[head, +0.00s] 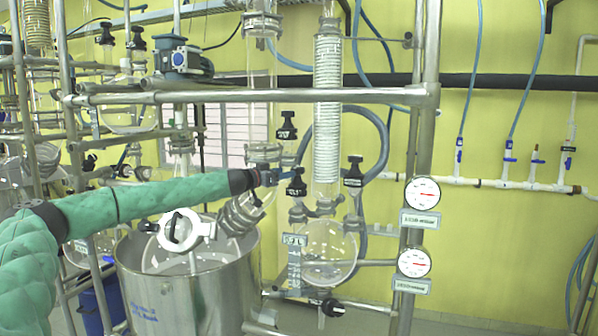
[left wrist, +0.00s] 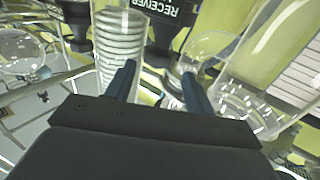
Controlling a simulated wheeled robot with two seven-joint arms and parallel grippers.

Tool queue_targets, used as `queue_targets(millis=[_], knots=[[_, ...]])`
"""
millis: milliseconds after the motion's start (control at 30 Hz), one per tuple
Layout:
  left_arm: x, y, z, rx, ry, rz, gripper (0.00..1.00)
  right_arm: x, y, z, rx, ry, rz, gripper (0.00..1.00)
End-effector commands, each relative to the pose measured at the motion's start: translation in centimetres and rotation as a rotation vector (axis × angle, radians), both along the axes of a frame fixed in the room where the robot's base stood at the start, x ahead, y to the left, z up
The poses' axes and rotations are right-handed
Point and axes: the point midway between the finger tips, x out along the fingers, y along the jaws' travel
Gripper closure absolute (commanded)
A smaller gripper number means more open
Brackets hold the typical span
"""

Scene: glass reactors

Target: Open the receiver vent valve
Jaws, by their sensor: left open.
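My left gripper (head: 284,175) reaches in from the left at the end of the green-sleeved arm. Its two blue fingers are apart, and they also show in the left wrist view (left wrist: 157,74). A black valve knob (head: 297,186) is just beyond the fingertips in the head view. In the left wrist view a black valve part with a label reading "RECEIVER" (left wrist: 166,9) is ahead of the fingers; the rest of its label is cut off. I cannot tell whether the fingers touch it. The round glass receiver flask (head: 330,246) hangs below. My right gripper is not in view.
Other black-knobbed valves stand close by, one above (head: 287,126) and one to the right (head: 354,172). A coiled glass condenser (head: 327,110) rises behind. A steel vessel (head: 190,285) is below the arm. A metal frame post (head: 420,150) with gauges (head: 422,194) bounds the right side.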

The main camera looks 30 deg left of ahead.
Motion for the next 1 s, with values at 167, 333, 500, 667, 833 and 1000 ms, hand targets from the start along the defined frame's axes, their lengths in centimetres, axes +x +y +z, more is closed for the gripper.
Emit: queue_targets(millis=[167,333,500,667,833,1000], knots=[[2.6,-1.0,0.0,0.0,0.002,-0.002,0.46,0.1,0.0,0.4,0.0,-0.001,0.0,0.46],[4.6,-1.5,0.0,0.0,0.002,-0.001,0.46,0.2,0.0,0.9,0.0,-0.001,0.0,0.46],[5.8,-1.8,0.0,0.0,0.001,-0.001,0.46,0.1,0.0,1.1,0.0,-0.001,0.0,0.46],[6.2,-2.0,-0.1,0.0,0.001,-0.002,0.46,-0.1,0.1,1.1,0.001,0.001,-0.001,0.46],[6.2,-2.0,-0.1,0.0,0.001,-0.002,0.46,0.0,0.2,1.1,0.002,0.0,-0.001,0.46],[6.2,-2.0,0.0,0.0,0.0,-0.001,0.72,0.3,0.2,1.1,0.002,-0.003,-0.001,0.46]])
